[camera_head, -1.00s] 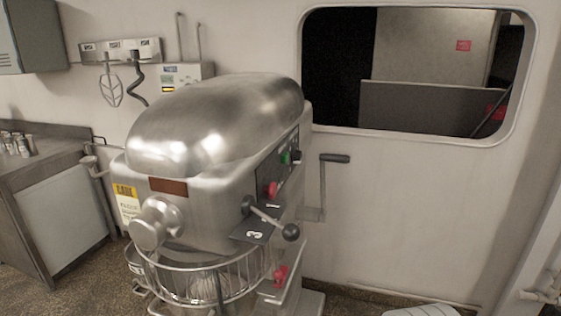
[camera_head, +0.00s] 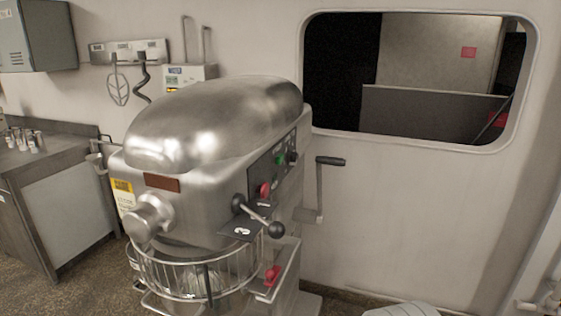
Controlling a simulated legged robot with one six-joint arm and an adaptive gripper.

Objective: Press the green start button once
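The green start button (camera_head: 279,159) is on the dark control panel (camera_head: 262,172) on the right side of a large steel mixer (camera_head: 215,125). A black knob (camera_head: 293,157) sits to its right and a red button (camera_head: 264,190) lower left of it. A lever with black ball ends (camera_head: 257,215) sticks out below the panel. My gripper is not in view.
A wire bowl guard (camera_head: 195,272) and a red-handled part (camera_head: 272,275) are low on the mixer. A crank handle (camera_head: 325,185) stands out to the right, below a wall window (camera_head: 418,80). A steel counter (camera_head: 50,165) is at the left. A pale object (camera_head: 402,309) lies at the bottom edge.

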